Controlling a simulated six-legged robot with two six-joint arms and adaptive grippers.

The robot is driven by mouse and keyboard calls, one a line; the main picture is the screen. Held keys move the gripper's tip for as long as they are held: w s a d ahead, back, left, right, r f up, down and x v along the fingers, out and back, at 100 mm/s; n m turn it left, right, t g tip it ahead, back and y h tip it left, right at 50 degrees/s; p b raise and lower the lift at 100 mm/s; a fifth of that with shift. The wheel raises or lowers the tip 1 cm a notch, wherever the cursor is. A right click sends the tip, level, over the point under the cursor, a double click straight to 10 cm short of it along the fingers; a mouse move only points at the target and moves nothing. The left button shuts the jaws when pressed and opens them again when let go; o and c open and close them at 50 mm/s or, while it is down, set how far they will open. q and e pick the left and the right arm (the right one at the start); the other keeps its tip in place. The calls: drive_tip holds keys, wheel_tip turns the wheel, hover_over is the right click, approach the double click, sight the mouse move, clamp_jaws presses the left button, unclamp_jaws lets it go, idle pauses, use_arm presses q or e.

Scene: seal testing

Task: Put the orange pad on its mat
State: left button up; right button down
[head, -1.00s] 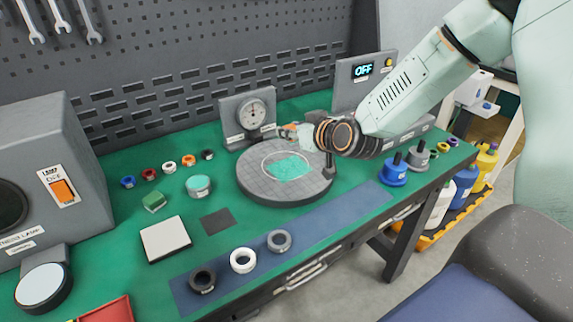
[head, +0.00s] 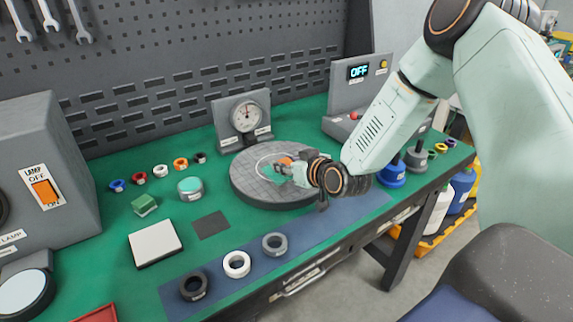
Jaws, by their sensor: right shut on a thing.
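My right gripper (head: 283,169) reaches in from the right, low over the round grey plate (head: 245,190). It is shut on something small. Orange (head: 285,160) shows at its fingers and may be the orange pad, but its outline is mostly hidden by the gripper. A teal patch on the plate is partly covered by the gripper. A dark square mat (head: 211,225) lies bare on the green bench, left of and in front of the plate. I cannot tell whether it is the pad's mat. My left gripper is out of view.
A dial gauge (head: 246,115) stands behind the plate. A white square block (head: 155,243), a green block (head: 144,205) and a teal-topped round jar (head: 190,188) stand to the left. Three rings, including a white one (head: 237,264), lie on the blue strip at the front.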

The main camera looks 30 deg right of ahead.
drive_tip(key=shift+s+f, duration=0.15)
drive_tip(key=c, duration=1.3)
unclamp_jaws()
drive_tip(key=o, duration=0.4)
drive_tip(key=shift+c, duration=0.2)
